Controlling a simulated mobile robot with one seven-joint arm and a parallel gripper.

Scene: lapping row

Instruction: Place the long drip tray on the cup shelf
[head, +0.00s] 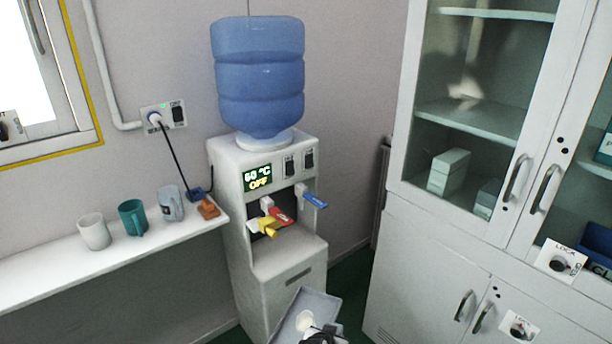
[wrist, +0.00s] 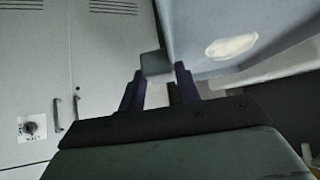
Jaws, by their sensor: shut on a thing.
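The long drip tray (head: 318,302) is a grey, shallow piece with a pale oval spot. It shows at the bottom centre of the head view, tilted, in front of the water dispenser. In the wrist view the drip tray (wrist: 190,18) fills the upper right. My gripper (wrist: 157,78) is shut on a small grey block at the tray's near edge. In the head view my gripper (head: 326,335) is partly cut off by the bottom edge. The cup shelf (head: 60,272) is a white ledge along the left wall, apart from the tray.
On the shelf stand a white cup (head: 94,232), a teal mug (head: 133,218), a grey-blue mug (head: 171,204) and an orange-brown object (head: 208,209). The shelf's front strip is clear. The dispenser (head: 290,262) adjoins its right end. A glass-door cabinet (head: 395,225) stands right.

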